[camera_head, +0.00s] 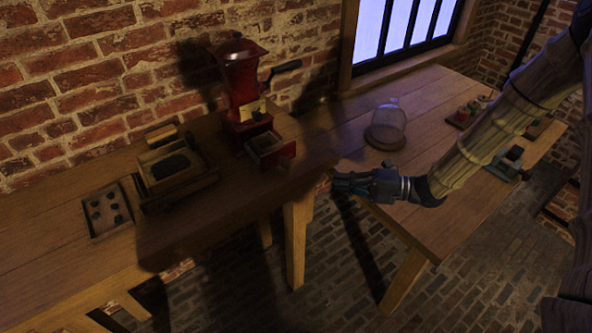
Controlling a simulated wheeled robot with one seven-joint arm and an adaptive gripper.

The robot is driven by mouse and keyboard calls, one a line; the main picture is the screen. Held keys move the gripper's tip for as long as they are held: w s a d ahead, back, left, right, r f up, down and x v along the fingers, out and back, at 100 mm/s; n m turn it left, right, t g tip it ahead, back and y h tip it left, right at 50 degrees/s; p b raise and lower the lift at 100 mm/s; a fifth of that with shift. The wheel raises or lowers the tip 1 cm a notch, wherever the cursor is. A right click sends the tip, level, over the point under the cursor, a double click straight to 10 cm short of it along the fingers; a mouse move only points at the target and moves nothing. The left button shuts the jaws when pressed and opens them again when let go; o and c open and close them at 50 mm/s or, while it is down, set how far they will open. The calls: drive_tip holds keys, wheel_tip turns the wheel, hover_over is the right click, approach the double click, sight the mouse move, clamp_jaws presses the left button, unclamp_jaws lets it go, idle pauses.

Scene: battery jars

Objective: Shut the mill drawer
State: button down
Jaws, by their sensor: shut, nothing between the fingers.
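The red mill (242,85) stands on the left wooden table against the brick wall, with a dark crank reaching to the right. Its drawer (268,149) sticks out of the front at the base, open, with a red front panel. What lies inside the drawer is too dark to tell. My gripper (340,183) is shut and empty. It appears to the right of and lower than the drawer, apart from it, pointing left near the gap between the two tables.
A wooden box with dark contents (170,168) and a small tray with dark round pieces (107,210) sit left of the mill. A glass dome (387,127) stands on the right table (440,215). Small items (470,110) lie farther right.

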drive_tip(key=shift+n+g, duration=0.3)
drive_tip(key=shift+n, duration=0.1)
drive_tip(key=shift+w+a+p, duration=0.8)
drive_tip(key=shift+a+p, duration=0.2)
drive_tip(key=shift+a, duration=1)
drive_tip(key=shift+w+a+p, duration=0.85)
drive_tip(key=shift+a+p, duration=0.15)
drive_tip(key=shift+a, duration=1.05)
drive_tip(key=shift+w+a+p, duration=0.8)
drive_tip(key=shift+a+p, duration=0.2)
drive_tip(key=shift+a, duration=1)
drive_tip(key=shift+w+f, duration=0.1)
